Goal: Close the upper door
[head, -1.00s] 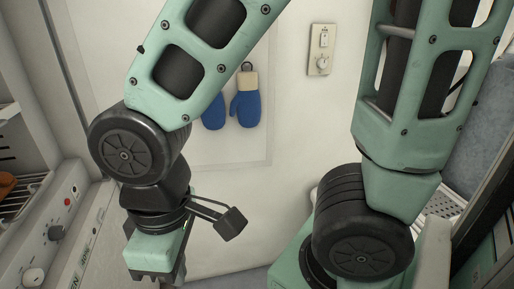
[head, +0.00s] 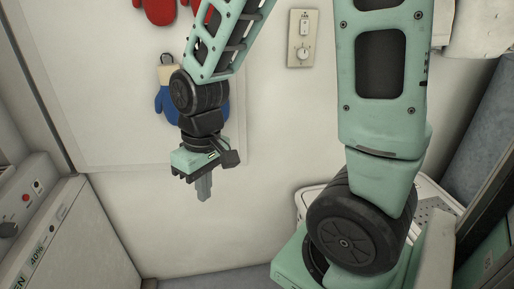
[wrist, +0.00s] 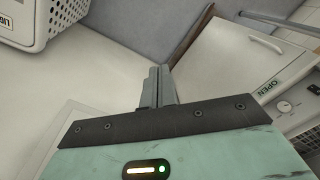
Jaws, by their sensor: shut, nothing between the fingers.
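My gripper (head: 204,189) hangs pointing down in the middle of the head view, in front of the white wall and clear of the appliance at the left. Its fingers are together and empty, and they also show in the wrist view (wrist: 158,86). The appliance's control panel (head: 27,197) with knobs and a red light is at the lower left. Below it is a white front (head: 78,243) marked "OPEN", which also shows at the right of the wrist view (wrist: 242,62) with a handle. I cannot make out the upper door for sure in either current view.
Blue mittens (head: 163,101) and red mittens (head: 159,9) hang on the wall behind my arm. A switch plate (head: 302,38) is on the wall. A white laundry basket (wrist: 32,18) stands at the wrist view's upper left. Floor between wall and appliance looks free.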

